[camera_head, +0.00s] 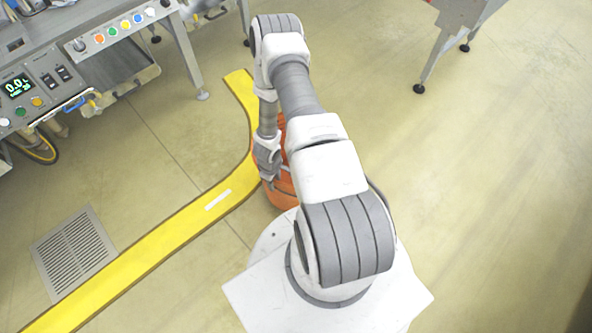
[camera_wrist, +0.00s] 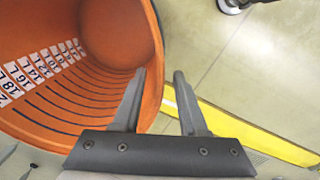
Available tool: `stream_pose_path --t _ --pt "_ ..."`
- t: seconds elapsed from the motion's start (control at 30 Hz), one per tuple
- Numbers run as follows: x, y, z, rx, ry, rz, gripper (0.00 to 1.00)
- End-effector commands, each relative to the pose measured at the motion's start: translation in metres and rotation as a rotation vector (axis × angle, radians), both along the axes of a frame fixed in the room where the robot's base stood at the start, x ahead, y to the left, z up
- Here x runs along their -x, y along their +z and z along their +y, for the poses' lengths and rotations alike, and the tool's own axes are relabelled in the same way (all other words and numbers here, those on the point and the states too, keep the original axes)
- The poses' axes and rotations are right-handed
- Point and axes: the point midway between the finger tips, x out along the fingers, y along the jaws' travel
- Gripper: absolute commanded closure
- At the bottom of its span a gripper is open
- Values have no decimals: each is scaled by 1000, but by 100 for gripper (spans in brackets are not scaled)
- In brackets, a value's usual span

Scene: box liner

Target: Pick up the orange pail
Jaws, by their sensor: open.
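The orange pail (camera_head: 281,194) stands on the floor just beyond my base in the head view, largely hidden behind my arm. In the wrist view the pail (camera_wrist: 112,38) fills the upper left; I look into its open mouth and see a dark scale with white number labels on its inner wall. My gripper (camera_wrist: 160,75) is open in the wrist view. Its left finger overlaps the pail's rim in the picture, and its right finger is outside the pail, over the floor. The rim appears to pass between the fingers; I cannot tell whether either touches. In the head view my gripper (camera_head: 270,186) is beside the pail.
A yellow floor stripe (camera_head: 180,238) curves past the pail's left side. A control bench (camera_head: 70,65) with buttons stands at the upper left, and a grey machine leg (camera_head: 432,62) at the upper right. A floor grate (camera_head: 74,252) lies at the lower left. The floor to the right is clear.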

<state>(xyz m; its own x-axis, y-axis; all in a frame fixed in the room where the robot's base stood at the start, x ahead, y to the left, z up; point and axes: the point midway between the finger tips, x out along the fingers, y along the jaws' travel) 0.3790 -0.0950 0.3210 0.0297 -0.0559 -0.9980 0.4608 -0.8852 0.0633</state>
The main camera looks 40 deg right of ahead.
Motion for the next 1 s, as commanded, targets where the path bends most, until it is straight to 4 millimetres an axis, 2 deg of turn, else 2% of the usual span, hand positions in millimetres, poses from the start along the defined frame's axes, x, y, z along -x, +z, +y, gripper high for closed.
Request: stream_pose_path --t 0.03,0.2,0.53,0.57,0.77,0.8,1.0 --pt "-2 -13 -2 3 5 0 58" --pt "-4 -35 -4 1 3 1 58" --pt "-4 -40 -5 1 0 0 58" --pt "-4 -40 -5 1 0 0 61" --pt "-4 -40 -5 1 0 0 97" --pt "-4 -40 -5 1 0 0 100" --pt "-4 -40 -5 1 1 0 100"
